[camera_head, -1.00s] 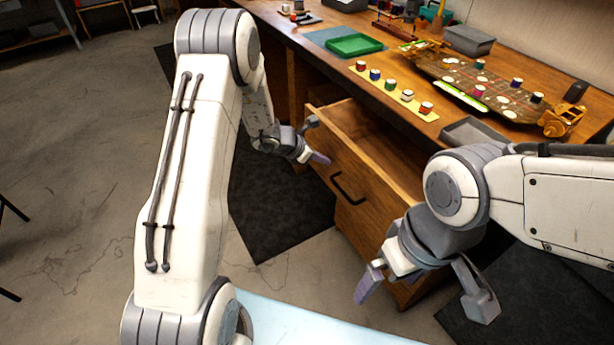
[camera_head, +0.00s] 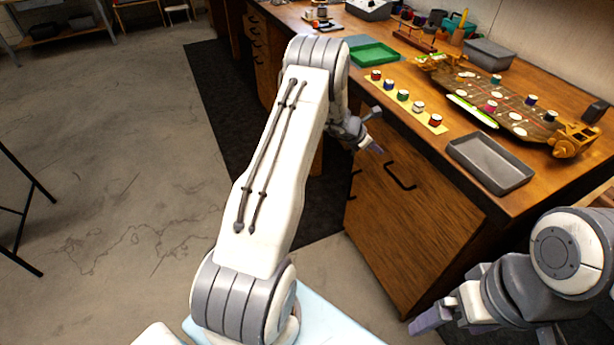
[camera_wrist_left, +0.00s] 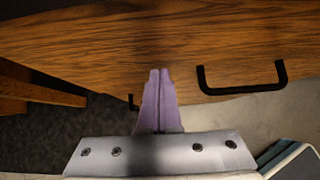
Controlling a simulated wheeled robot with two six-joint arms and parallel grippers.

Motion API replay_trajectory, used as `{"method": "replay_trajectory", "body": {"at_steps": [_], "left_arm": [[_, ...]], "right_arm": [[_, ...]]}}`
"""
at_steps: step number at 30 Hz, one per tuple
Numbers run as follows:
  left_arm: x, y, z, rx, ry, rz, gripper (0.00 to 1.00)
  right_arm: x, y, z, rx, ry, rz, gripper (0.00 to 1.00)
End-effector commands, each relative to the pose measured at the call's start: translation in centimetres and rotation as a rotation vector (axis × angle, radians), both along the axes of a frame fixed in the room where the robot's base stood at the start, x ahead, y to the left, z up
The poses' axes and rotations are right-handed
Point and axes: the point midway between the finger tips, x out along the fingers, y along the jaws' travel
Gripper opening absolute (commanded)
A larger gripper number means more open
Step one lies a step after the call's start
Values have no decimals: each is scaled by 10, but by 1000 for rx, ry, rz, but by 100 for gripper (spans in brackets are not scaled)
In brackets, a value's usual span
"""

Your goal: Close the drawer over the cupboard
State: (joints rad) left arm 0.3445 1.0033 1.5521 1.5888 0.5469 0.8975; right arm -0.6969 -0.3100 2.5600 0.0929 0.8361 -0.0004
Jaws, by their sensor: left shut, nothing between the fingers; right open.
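The wooden drawer front (camera_head: 425,183) with its black handle (camera_head: 400,178) sits under the worktop in the head view and looks flush with the cupboard (camera_head: 400,245) below; no open drawer box shows. The drawer front (camera_wrist_left: 120,45) fills the top of the left wrist view, its handle (camera_wrist_left: 243,91) right of my fingers. My left gripper (camera_head: 377,149) is shut and empty, its fingertips (camera_wrist_left: 160,72) at the drawer front; whether they touch it is unclear. My right gripper (camera_head: 490,330) is open, empty and low at the right, partly cut off by the frame edge.
A dark mat (camera_head: 225,90) lies on the floor. The floor at left is open.

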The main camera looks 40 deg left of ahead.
Motion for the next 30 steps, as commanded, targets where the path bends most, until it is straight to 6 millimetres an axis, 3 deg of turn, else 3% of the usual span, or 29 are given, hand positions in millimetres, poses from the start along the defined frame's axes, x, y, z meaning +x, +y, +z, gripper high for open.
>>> {"method": "replay_trajectory", "body": {"at_steps": [6, 21, 30], "left_arm": [[4, 10, 0, 1, 0, 16, 0], [7, 9, 1, 0, -5, 18, 0], [-16, 17, -2, 1, 1, 8, 0]], "right_arm": [[0, 0, 2, 0, 0, 0, 100], [0, 0, 1, 0, 0, 0, 100], [0, 0, -14, 0, 0, 0, 100]]}}
